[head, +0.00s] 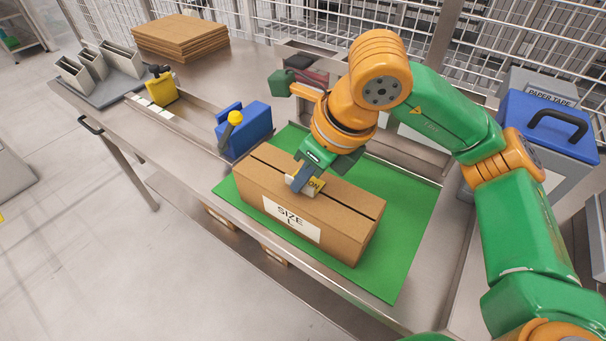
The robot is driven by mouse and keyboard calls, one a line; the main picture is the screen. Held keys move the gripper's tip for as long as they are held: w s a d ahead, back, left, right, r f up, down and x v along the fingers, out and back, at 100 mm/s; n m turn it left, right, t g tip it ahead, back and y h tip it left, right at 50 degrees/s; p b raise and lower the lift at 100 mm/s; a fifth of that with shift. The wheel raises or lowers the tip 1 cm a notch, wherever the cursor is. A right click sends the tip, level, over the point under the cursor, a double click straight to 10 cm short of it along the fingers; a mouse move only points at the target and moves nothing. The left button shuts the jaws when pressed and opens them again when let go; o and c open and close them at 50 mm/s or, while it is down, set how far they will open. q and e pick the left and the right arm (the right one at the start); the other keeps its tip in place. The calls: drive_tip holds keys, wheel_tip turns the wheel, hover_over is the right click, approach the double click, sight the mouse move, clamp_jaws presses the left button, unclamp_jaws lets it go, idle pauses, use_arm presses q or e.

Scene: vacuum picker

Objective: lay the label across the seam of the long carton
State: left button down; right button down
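The long carton (340,218) is brown, with a dark seam along its top and a white "SIZE L" sheet on its near side. It lies on a green mat (407,240). My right gripper (303,178) points down over the middle of the carton top, at the seam. It appears shut on a small picker tool (316,185) with a yellow patch reading "ON". A pale piece (294,184) shows low at the fingers; I cannot tell if it is the label or part of the tool. The gripper hides the seam there. My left gripper is not in view.
A blue block with a yellow knob (245,130) stands just behind the carton's left end. A yellow holder (162,90), grey bins (95,68) and flat cardboard (180,38) lie farther left. A blue "PAPER TAPE" dispenser (545,125) stands right.

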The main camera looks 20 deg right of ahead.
drive_tip(key=shift+f, duration=0.15)
drive_tip(key=shift+f+b, duration=0.1)
drive_tip(key=shift+b, duration=0.25)
drive_tip(key=c, duration=1)
unclamp_jaws()
drive_tip(key=shift+o, duration=0.2)
drive_tip(key=o, duration=0.7)
drive_tip(key=shift+r, duration=0.2)
